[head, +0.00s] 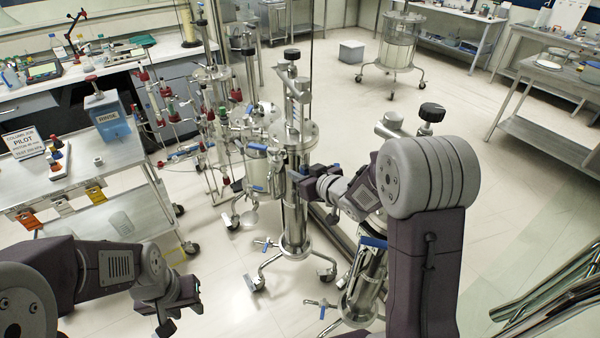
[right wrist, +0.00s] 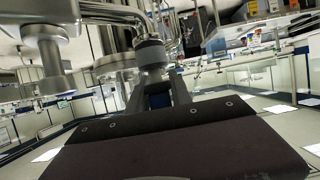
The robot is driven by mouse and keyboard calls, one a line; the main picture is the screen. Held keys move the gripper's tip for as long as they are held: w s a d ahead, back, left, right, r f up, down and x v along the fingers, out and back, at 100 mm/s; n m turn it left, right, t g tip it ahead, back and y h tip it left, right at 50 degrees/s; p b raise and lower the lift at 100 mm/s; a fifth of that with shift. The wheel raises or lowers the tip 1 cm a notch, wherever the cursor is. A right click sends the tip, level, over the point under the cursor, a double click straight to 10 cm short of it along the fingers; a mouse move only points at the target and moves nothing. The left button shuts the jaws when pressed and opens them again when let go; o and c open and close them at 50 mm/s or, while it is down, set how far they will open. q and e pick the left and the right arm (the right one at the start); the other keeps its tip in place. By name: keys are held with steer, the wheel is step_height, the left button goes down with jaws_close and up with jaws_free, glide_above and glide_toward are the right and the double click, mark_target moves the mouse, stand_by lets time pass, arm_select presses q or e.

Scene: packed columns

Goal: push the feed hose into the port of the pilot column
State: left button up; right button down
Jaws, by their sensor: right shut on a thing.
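The steel column (head: 294,215) stands upright on a wheeled base mid-view; I take it for the pilot column. My right gripper (head: 304,182) is beside its upper part, at the end of the arm from the right. In the right wrist view its fingers (right wrist: 163,92) are shut on a grey cylindrical fitting (right wrist: 151,54), which looks like the feed hose's end. A steel tube and flange are close behind it. I cannot tell whether the fitting touches the port, which I cannot make out. My left gripper (head: 180,308) is open and empty, low at the left, away from the columns.
A second column (head: 366,275) stands right, partly hidden by my right arm. Glassware with red fittings (head: 205,130) crowds the left of the column. A cart (head: 80,163) bears a PILOT sign (head: 24,142) and a blue RINSE container (head: 108,119). Open floor lies behind right.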

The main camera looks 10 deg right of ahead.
steer(key=shift+f, duration=0.4)
steer(key=c, duration=1.1)
jaws_free()
steer(key=v, duration=0.9)
